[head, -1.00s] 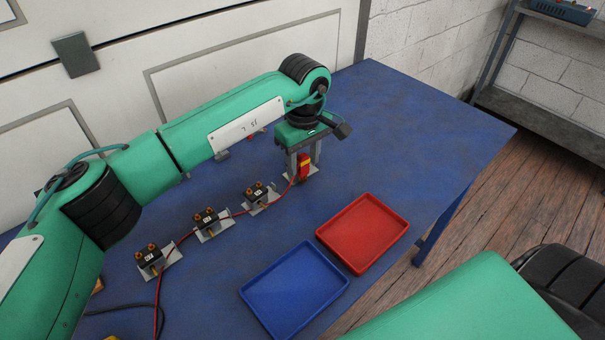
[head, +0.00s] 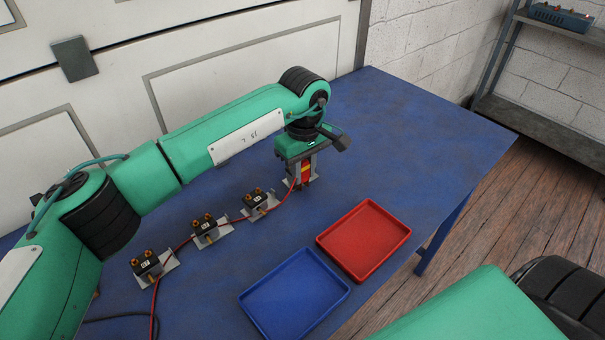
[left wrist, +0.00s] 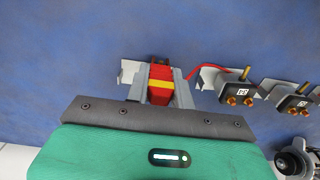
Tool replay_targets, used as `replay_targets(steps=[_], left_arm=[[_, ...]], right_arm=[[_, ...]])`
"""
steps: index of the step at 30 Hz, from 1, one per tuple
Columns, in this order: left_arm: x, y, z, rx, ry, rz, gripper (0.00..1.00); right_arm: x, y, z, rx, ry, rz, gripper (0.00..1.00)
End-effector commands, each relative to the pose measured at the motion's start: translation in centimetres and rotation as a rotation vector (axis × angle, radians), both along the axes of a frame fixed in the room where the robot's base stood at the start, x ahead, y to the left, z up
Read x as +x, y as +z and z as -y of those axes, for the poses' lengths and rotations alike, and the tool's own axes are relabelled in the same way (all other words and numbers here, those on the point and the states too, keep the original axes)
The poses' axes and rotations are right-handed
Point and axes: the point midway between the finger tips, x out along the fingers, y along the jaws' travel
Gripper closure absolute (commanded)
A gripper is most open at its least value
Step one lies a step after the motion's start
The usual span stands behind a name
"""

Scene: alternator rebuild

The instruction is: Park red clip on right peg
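The red clip (left wrist: 161,84), with a yellow band, sits between the two grey fingers of my left gripper (left wrist: 160,92). The fingers lie against both its sides. In the head view my left gripper (head: 306,177) points down at the table, and the red clip (head: 306,172) shows between its fingers. A pale metal plate (left wrist: 129,72) shows behind the clip in the left wrist view; the gripper partly hides it. A red cable (left wrist: 208,70) runs from near the clip to the right. I cannot make out the right peg. My right gripper is not in view.
Several black terminal blocks on metal plates, one nearest the clip (head: 258,199), stand in a row on the blue table (head: 420,120). A blue tray (head: 295,295) and a red tray (head: 363,241) lie at the front. The table's right side is clear.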

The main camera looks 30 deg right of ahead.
Motion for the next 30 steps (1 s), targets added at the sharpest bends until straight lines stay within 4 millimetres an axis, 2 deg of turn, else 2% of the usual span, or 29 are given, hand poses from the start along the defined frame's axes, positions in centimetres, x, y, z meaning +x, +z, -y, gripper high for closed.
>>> replay_targets(steps=[8,18,30], left_arm=[[0.0,0.5,0.0,0.000,0.000,0.000,0.88],[0.0,3.9,0.0,-0.001,0.000,0.002,0.88],[0.0,4.0,0.0,0.000,0.000,0.000,0.88]], right_arm=[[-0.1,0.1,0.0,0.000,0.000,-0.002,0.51],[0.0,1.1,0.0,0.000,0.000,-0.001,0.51],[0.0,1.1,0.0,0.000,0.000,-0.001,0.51]])
